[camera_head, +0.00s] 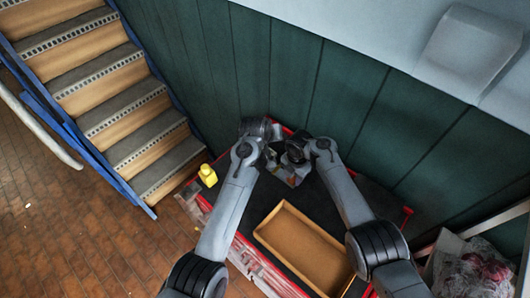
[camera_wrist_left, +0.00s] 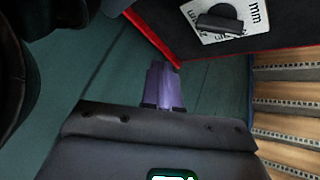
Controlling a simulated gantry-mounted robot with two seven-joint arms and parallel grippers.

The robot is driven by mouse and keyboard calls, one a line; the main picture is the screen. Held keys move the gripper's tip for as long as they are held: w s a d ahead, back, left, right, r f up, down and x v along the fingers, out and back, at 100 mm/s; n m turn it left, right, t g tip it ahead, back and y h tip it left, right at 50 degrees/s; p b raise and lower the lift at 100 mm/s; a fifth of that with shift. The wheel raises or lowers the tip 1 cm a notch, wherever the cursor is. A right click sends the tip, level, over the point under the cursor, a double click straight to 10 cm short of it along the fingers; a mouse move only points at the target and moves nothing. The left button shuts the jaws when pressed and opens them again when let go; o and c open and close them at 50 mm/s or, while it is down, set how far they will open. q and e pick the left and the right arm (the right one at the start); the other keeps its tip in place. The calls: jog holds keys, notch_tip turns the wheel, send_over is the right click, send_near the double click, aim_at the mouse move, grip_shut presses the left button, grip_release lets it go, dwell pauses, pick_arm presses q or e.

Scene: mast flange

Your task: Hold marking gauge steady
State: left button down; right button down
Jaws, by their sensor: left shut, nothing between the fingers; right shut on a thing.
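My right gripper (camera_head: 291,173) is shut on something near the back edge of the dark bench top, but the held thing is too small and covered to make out. I cannot tell whether it is the marking gauge. My left gripper (camera_wrist_left: 162,72) is shut and empty, with its purplish fingers together in the left wrist view. In the head view its arm reaches to the back edge near the green wall, and its fingertips are hidden. A dark oblong piece (camera_wrist_left: 219,23) lies on a white card marked "mm" (camera_wrist_left: 251,16) in the left wrist view; I cannot tell what it is.
A brown tray (camera_head: 304,247) lies on the red-edged bench (camera_head: 260,202) between my arms. A yellow bottle (camera_head: 207,176) stands at its left. The green panelled wall (camera_head: 300,75) rises close behind. Stairs (camera_head: 110,95) are at left, and a box with clear plastic (camera_head: 470,268) at lower right.

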pick_arm(q)
jog(key=s+a+r+m, duration=0.25)
jog(key=s+m, duration=0.45)
jog(key=m, duration=0.7)
jog(key=w+f, duration=0.1)
jog(key=f, duration=0.3)
jog(key=w+f, duration=0.1)
jog(key=f, duration=0.3)
jog(key=w+f, duration=0.1)
jog(key=f, duration=0.3)
jog(key=shift+d+f, duration=0.35)
jog(key=shift+w+a+f, duration=0.1)
jog(key=shift+w+a, duration=0.05)
jog(key=shift+w, duration=0.5)
jog(key=shift+w+a+f, duration=0.1)
jog(key=shift+w, duration=0.5)
jog(key=shift+w+a, duration=0.2)
jog(key=shift+w, duration=0.55)
jog(key=shift+w+d, duration=0.6)
jog(key=shift+w, duration=0.35)
dwell(2.1)
